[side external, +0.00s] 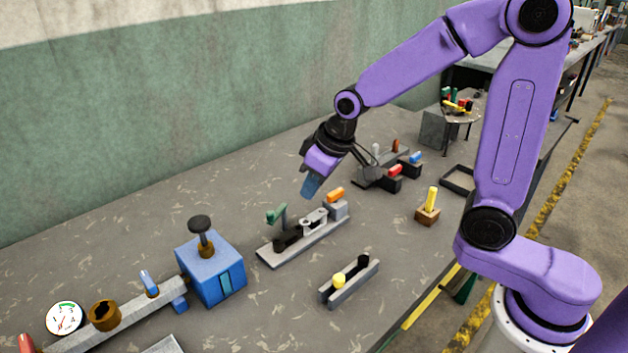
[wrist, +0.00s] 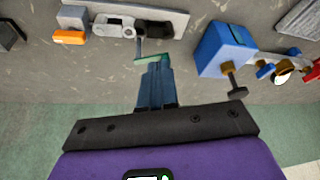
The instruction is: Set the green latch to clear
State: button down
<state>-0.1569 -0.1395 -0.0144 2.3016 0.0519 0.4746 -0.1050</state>
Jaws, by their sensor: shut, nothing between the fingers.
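The green latch (side external: 276,214) is a flat green handle on a thin grey post, rising behind a long grey fixture (side external: 272,257). In the wrist view the latch (wrist: 152,58) lies just beyond my fingertips. My gripper (side external: 308,193) has blue fingers pressed together with nothing between them. In the side view it hangs above and to the right of the latch, apart from it in the picture. In the wrist view the shut gripper (wrist: 155,68) partly overlaps the latch's near edge; I cannot tell whether they touch. No clear mark is readable on the fixture.
An orange block (side external: 335,195) sits at the fixture's right end. A blue box (side external: 211,270) with a dark knob stands left. A small rail with a yellow ball (side external: 339,280) lies in front. A grey device with red and blue levers (side external: 385,174) stands behind right.

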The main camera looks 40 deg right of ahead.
jog(key=shift+s+d+r, duration=0.1)
jog(key=shift+s+r, duration=0.15)
jog(key=shift+r, duration=0.45)
jog(key=shift+s, duration=0.15)
jog(key=s+d+f+n+g+h, duration=0.1)
jog(key=s+d+n+g, duration=0.2)
jog(key=s, duration=1)
jog(key=s+d+n+g, duration=0.1)
jog(key=s+d+n, duration=0.3)
jog(key=s, duration=0.9)
jog(key=m+t+y, duration=0.2)
jog(key=m+t, duration=0.1)
jog(key=m, duration=0.2)
send_near(277, 210)
jog(key=s+r, duration=0.5)
jog(key=s, duration=0.4)
jog(key=shift+t, duration=0.3)
jog(key=shift+w+a+f, duration=0.65)
jog(key=shift+w+f, duration=0.5)
jog(key=shift+f, duration=0.45)
jog(key=shift+w+a+f, duration=0.6)
jog(key=shift+w+f, duration=0.55)
jog(key=shift+f, duration=0.45)
jog(key=shift+w+a+f, duration=0.65)
jog(key=shift+w+f, duration=0.5)
jog(key=shift+f, duration=0.5)
